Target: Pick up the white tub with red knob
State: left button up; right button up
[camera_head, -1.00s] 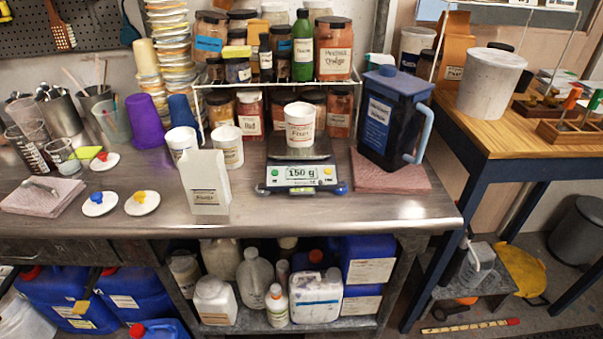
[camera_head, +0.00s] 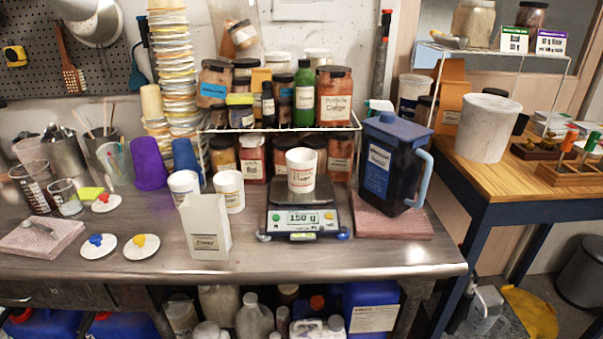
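A white lid with a red knob (camera_head: 106,203) lies flat on the steel bench at the left. A lid with a blue knob (camera_head: 97,246) and a lid with a yellow knob (camera_head: 141,247) lie in front of it. Three white tubs without lids stand to the right: one tub (camera_head: 301,172) on the scale (camera_head: 302,221), one labelled tub (camera_head: 229,192) and one tub (camera_head: 183,186) partly behind a white carton (camera_head: 205,228). I see no tub with a red knob on it. Neither of my grippers is in view.
A dark blue-lidded jug (camera_head: 382,160) stands on a pinkish slab (camera_head: 405,226) right of the scale. A wire rack of jars (camera_head: 334,96) stands behind. Purple and blue cups (camera_head: 148,163) are at back left. The bench front is mostly clear.

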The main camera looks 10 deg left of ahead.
aim_at(301, 171)
jog(key=l+u, duration=0.3)
jog(key=l, duration=0.5)
jog(key=k+l+u, duration=0.1)
jog(key=l+u, duration=0.2)
jog(key=l, duration=0.5)
